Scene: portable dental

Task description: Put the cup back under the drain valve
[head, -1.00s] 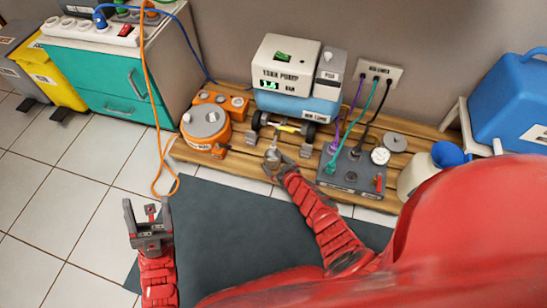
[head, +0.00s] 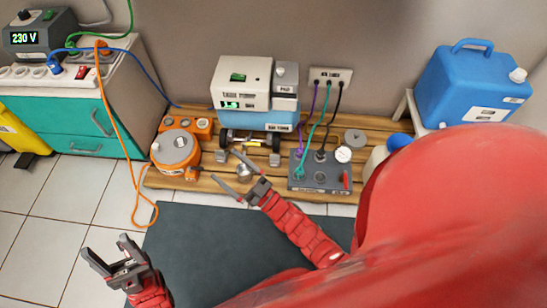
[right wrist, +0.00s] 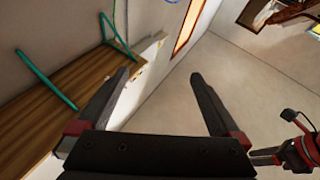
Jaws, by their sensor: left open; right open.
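A small metal cup (head: 244,173) stands on the wooden board, in front of the blue air tank (head: 282,119) of the pump unit. My right gripper (head: 223,164) is open, with its fingers spread around or just above the cup; I cannot tell whether they touch it. In the right wrist view my right gripper (right wrist: 160,74) is open with nothing between its fingers. The drain valve is too small to make out clearly; a yellow part (head: 253,144) shows under the tank, behind the cup. My left gripper (head: 105,244) is open and empty over the tiled floor.
An orange motor unit (head: 176,150) stands left of the cup, and a grey panel (head: 320,172) with cables and a gauge stands right. An orange cable (head: 126,160) hangs at the left. The dark mat (head: 200,245) in front is clear.

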